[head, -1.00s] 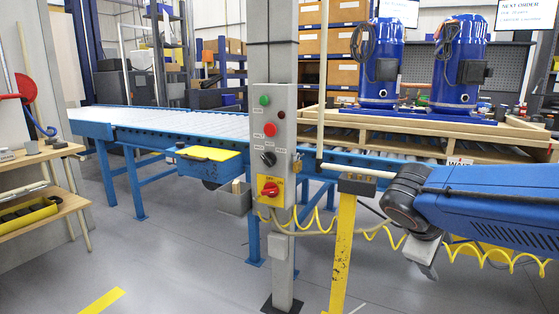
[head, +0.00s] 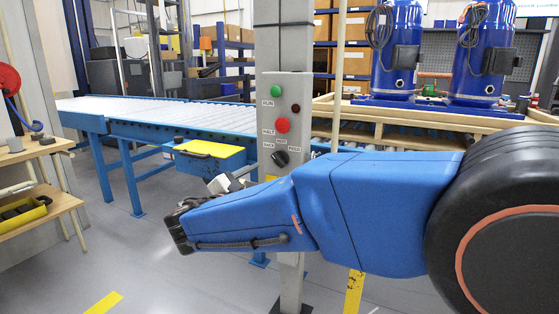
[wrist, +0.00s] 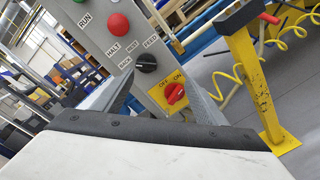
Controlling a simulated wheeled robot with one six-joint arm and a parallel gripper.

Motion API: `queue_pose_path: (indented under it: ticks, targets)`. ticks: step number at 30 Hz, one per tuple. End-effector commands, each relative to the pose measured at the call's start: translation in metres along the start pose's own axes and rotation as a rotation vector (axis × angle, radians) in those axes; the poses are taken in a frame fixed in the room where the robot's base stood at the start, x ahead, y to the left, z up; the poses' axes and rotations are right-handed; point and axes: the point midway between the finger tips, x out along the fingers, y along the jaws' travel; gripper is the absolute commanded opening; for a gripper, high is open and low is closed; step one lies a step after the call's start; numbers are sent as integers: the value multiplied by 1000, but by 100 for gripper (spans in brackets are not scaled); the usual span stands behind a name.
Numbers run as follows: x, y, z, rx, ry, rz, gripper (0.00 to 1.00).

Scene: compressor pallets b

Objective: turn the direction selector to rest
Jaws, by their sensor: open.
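The direction selector is a black knob (head: 280,158) on the grey control panel (head: 298,100), below the red HALT button. It shows larger in the wrist view (wrist: 146,62), with BACK, REST and FEED labels around it. I cannot tell which label it points to. My gripper (head: 225,183) is at the end of my blue arm, left of the post and lower than the knob.
A red OFF/ON switch (wrist: 174,93) on a yellow plate sits below the knob; my arm covers it in the head view. A yellow post (wrist: 250,80) stands right of the panel, with coiled yellow hose behind. A yellow-topped box (head: 208,150) is left of the panel.

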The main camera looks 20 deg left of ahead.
Motion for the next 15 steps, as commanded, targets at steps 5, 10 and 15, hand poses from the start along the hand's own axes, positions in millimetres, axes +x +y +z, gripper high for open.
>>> queue_pose_path:
  ticks: [5,10,15]
  targets:
    - [-20,20,-23,-25,5,64,66]
    - [-8,22,-24,-27,2,67,66]
    - [19,22,-24,-27,2,64,66]
